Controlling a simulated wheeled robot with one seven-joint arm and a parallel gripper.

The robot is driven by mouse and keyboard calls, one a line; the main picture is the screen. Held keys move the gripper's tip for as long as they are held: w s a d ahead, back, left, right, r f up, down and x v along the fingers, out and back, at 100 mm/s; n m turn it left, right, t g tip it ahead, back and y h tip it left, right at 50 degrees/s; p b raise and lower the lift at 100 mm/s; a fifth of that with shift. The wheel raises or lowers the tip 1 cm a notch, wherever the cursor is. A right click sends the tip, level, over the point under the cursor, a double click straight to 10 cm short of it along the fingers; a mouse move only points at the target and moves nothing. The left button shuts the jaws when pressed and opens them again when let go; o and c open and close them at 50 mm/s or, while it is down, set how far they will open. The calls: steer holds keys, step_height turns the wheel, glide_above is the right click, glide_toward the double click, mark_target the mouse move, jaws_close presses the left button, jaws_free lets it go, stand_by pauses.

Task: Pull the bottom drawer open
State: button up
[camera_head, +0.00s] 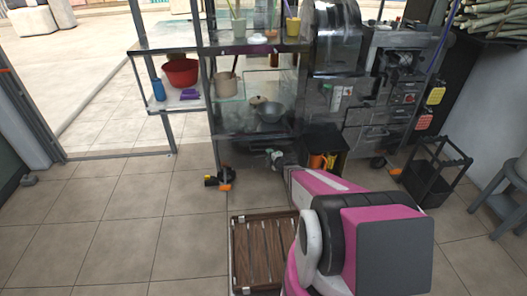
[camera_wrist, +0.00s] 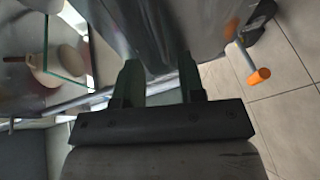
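The metal cart (camera_head: 235,132) stands ahead, with a shiny grey lower front that I take to be the bottom drawer; its outline is hard to make out. My gripper (camera_head: 276,158) is low at this front, at the end of my pink arm. In the wrist view my gripper (camera_wrist: 160,78) has its two dark fingers spread apart.
An orange-tipped caster (camera_head: 225,186) sits at the cart's left foot, also in the wrist view (camera_wrist: 258,76). A metal bowl (camera_head: 270,112) stands above. A dark bin (camera_head: 325,145) is just right. A slatted wooden crate (camera_head: 262,250) lies below my arm. The tiled floor at left is clear.

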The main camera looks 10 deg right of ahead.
steer(key=x, duration=0.7)
jaws_close()
